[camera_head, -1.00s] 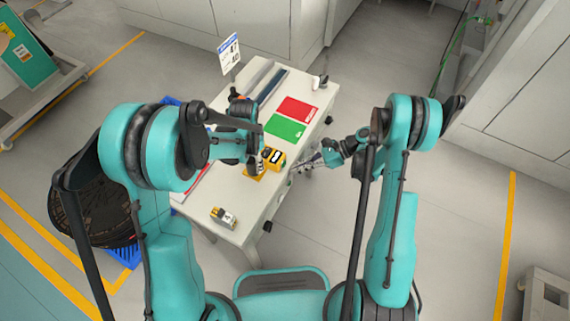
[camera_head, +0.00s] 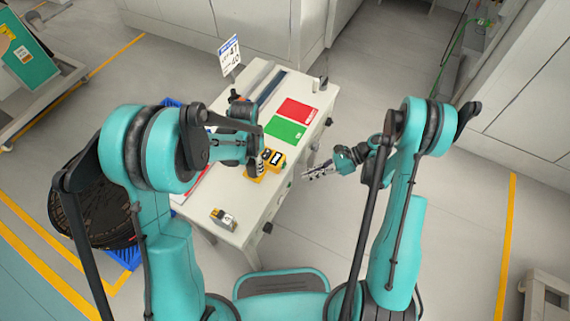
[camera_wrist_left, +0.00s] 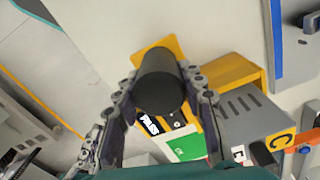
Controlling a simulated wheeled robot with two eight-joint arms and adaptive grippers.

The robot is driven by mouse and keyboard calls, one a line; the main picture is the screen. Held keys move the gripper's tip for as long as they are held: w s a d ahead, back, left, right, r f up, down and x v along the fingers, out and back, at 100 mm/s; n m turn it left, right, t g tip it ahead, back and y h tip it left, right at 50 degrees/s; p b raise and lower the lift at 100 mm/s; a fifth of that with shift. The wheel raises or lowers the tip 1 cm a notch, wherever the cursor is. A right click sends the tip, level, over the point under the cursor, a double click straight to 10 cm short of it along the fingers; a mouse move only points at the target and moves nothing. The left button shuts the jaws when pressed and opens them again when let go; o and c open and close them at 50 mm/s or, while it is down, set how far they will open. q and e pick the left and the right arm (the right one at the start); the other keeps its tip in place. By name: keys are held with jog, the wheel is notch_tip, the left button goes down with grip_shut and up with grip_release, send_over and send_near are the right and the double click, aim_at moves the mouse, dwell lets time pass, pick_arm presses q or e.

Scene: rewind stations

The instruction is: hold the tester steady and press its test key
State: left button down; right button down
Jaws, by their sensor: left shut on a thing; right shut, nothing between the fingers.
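The yellow tester (camera_head: 275,160) stands on the table, with a pale panel on its top. My left gripper (camera_head: 252,168) is shut on the tester's black round post. In the left wrist view this post (camera_wrist_left: 160,82) sits between the fingers above the yellow body (camera_wrist_left: 228,72). A small plate there reads "PASS". My arm hides part of the tester in the head view. I cannot make out the test key. My right gripper (camera_head: 306,173) is shut and empty, off the table's right edge and apart from the tester.
The white table (camera_head: 240,190) carries a red sheet (camera_head: 298,110) and a green sheet (camera_head: 285,129) behind the tester. A small yellow-grey block (camera_head: 223,218) lies near the front edge. A sign (camera_head: 229,55) stands at the back.

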pick_arm(q)
jog(key=c, duration=0.9)
grip_release()
jog(key=shift+o, duration=0.2)
jog(key=shift+r, duration=0.1)
